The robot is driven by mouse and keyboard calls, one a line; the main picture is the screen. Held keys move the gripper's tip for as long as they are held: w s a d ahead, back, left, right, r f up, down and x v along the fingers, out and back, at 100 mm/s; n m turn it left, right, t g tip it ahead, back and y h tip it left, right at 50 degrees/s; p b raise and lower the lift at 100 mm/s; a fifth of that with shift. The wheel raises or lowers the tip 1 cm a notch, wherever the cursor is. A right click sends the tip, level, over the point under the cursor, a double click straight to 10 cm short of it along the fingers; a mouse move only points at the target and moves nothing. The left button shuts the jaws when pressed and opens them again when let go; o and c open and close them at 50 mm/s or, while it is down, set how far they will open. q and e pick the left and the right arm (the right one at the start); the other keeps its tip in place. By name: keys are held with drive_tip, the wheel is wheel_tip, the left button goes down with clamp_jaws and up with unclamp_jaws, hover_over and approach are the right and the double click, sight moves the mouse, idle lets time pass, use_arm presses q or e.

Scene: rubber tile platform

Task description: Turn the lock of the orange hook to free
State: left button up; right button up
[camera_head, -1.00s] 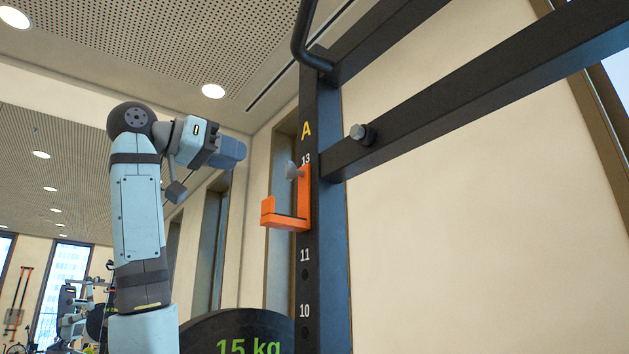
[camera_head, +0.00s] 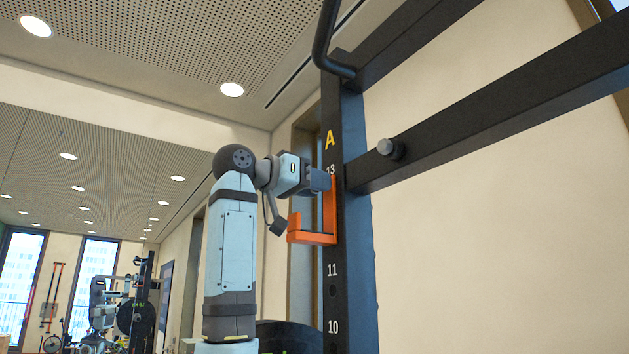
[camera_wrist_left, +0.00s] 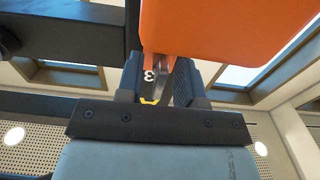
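The orange hook (camera_head: 330,222) is an L-shaped bracket on the black rack upright, near the 13 mark, with its arm reaching left. It also shows large in the left wrist view (camera_wrist_left: 225,28). My left gripper (camera_head: 322,180) is at the top of the hook, in front of where its grey lock sits, and hides the lock in the head view. In the left wrist view, my two dark fingers (camera_wrist_left: 160,82) stand apart with a grey part of the lock (camera_wrist_left: 181,90) between them, nearer the right finger. Contact is not clear. My right gripper is out of view.
The black upright (camera_head: 337,290) carries a long horizontal bar (camera_head: 480,125) with a round bolt just right of the hook. A bent black handle (camera_head: 322,45) hangs above. Free air lies left of my arm; other gym equipment stands far behind.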

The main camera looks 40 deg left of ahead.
use_arm(q)
clamp_jaws()
idle(0.3)
drive_tip(key=shift+n+b, duration=0.5)
drive_tip(key=shift+n, duration=0.6)
drive_tip(key=n+b, duration=0.1)
drive_tip(key=n, duration=0.1)
drive_tip(key=shift+f+n, duration=0.1)
drive_tip(key=shift+n, duration=0.2)
drive_tip(key=n+b, duration=0.1)
drive_tip(key=n, duration=0.2)
drive_tip(key=shift+n, duration=0.3)
drive_tip(key=n+b, duration=0.1)
drive_tip(key=n, duration=0.3)
drive_tip(key=shift+s+d+n+b, duration=0.1)
drive_tip(key=shift+n+b, duration=0.2)
drive_tip(key=shift+b, duration=0.1)
drive_tip(key=n, duration=0.2)
drive_tip(key=n+b, duration=0.1)
drive_tip(key=n, duration=0.1)
drive_tip(key=shift+r+n, duration=0.2)
drive_tip(key=shift+n, duration=0.1)
